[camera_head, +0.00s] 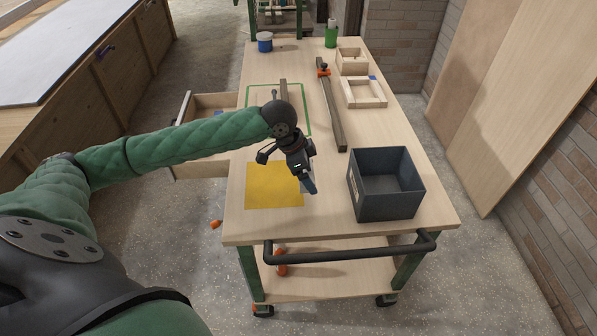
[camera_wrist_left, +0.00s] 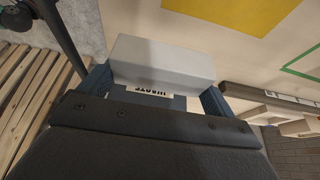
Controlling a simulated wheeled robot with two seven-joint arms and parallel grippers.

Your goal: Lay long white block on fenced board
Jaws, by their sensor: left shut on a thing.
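A long white block (camera_wrist_left: 165,65) is held across my left gripper (camera_wrist_left: 155,88) in the left wrist view, between its two dark blue fingers. In the head view my left gripper (camera_head: 308,185) is above the bench, between the yellow square and the dark bin; it mostly hides the block there. A low pale wooden tray with raised rims (camera_head: 364,92), which looks like the fenced board, lies at the far right of the bench. A blue piece shows at its far corner. My right gripper is not in view.
A yellow square (camera_head: 273,186) lies left. A long bar with an orange clamp (camera_head: 332,110) lies before the tray. A wooden box (camera_head: 352,62), blue tin and green bottle stand farther back.

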